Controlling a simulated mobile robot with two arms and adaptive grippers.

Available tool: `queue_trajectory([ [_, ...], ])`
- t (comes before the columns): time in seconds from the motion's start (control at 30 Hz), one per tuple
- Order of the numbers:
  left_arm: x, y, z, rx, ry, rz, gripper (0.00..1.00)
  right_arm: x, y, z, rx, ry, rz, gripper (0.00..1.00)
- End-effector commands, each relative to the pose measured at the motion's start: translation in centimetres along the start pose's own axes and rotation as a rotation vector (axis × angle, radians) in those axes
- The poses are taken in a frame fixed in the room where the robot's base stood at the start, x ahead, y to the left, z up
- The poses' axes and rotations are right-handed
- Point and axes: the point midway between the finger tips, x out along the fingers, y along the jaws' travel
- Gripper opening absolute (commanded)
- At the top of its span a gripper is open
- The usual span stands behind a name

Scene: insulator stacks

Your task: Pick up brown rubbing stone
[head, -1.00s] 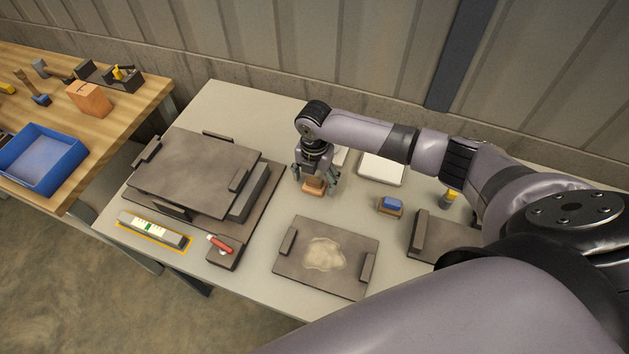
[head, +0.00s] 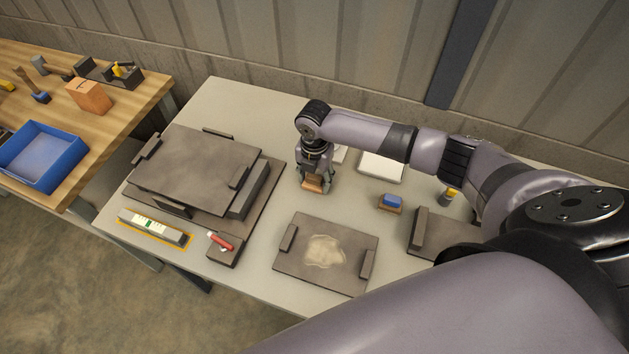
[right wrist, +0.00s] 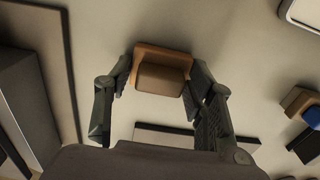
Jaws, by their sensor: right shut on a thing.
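The brown rubbing stone (head: 313,185) is a small block with a tan upper part on an orange-brown base, near the middle of the grey table. My right gripper (head: 316,181) points down over it and is shut on it. In the right wrist view the stone (right wrist: 161,77) sits between the two fingertips of the gripper (right wrist: 158,82), one finger at each side. I cannot tell whether the stone touches the table. My left gripper is not in view.
A dark stacked plate (head: 195,170) stands left of the gripper. A dark plate with a pale patch (head: 290,262) lies in front. A blue-topped block (head: 391,202) is to the right, a white tray (head: 381,167) behind. A wooden bench with a blue bin (head: 68,185) stands far left.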

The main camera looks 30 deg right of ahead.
Motion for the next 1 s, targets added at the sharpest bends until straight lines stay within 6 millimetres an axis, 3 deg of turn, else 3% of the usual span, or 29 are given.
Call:
queue_trajectory([
  [0.17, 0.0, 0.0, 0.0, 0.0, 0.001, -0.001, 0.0, -0.1, 0.0, 0.0, 0.0, -0.001, 0.001, 0.17],
  [0.57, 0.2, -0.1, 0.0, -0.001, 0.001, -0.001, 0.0, -1.0, 0.1, 0.1, 0.0, -0.002, 0.002, 0.17],
  [0.77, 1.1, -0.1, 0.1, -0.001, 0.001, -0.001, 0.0, -4.5, 0.1, 0.2, -0.001, -0.004, 0.006, 0.17],
  [1.0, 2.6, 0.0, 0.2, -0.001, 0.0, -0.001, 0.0, -11.7, 0.1, 0.2, -0.002, -0.006, 0.006, 0.17],
])
